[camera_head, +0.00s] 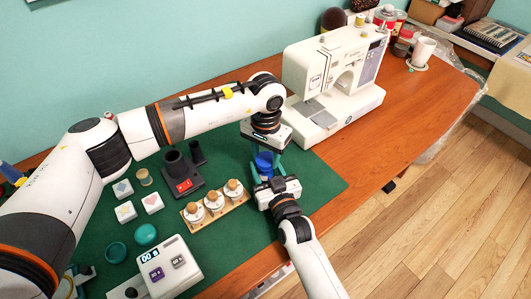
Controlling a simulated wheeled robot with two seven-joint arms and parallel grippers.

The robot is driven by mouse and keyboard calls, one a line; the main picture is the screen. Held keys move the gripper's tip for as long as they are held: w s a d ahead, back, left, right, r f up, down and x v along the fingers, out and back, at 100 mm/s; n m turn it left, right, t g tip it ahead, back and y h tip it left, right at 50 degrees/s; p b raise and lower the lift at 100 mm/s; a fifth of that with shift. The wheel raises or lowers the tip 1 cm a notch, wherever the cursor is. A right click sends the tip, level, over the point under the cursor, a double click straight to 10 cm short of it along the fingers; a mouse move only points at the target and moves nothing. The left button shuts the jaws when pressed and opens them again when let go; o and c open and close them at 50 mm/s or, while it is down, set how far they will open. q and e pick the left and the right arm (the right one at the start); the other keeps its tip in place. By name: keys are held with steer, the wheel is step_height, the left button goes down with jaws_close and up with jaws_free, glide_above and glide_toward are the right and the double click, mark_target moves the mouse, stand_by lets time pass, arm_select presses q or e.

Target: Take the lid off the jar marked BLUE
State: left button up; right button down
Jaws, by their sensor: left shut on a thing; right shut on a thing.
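A blue jar (264,163) is between my two grippers, right of the wooden rack and above the green mat. My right gripper (267,169) comes from the front and is shut on the jar, with a teal finger on each side. My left gripper (263,149) comes down from above and is shut at the jar's top, on what appears to be its lid. Its fingertips are mostly hidden, and I cannot tell whether lid and jar are apart. No marking on the jar is readable.
A wooden rack (217,214) holds three small jars with brown tops. A black device (183,180) with a red panel stands behind it. A white sewing machine (335,75) stands at the back right. White blocks, teal round pieces and a white display box (168,268) lie left. The mat's right end is clear.

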arm_select(q)
steer(key=n, duration=0.6)
steer(key=shift+n, duration=0.4)
steer(key=n, duration=0.6)
steer(key=shift+n, duration=0.3)
steer(key=n, duration=0.6)
steer(key=shift+n, duration=0.3)
steer(key=n, duration=0.6)
steer(key=shift+n, duration=0.3)
steer(key=n, duration=0.6)
steer(key=shift+r+n, duration=0.1)
steer(key=shift+n, duration=0.2)
steer(key=n, duration=0.6)
steer(key=shift+n, duration=0.3)
steer(key=n, duration=0.6)
steer(key=shift+n, duration=0.4)
steer(key=n, duration=0.7)
steer(key=shift+r+n, duration=0.1)
steer(key=shift+n, duration=0.2)
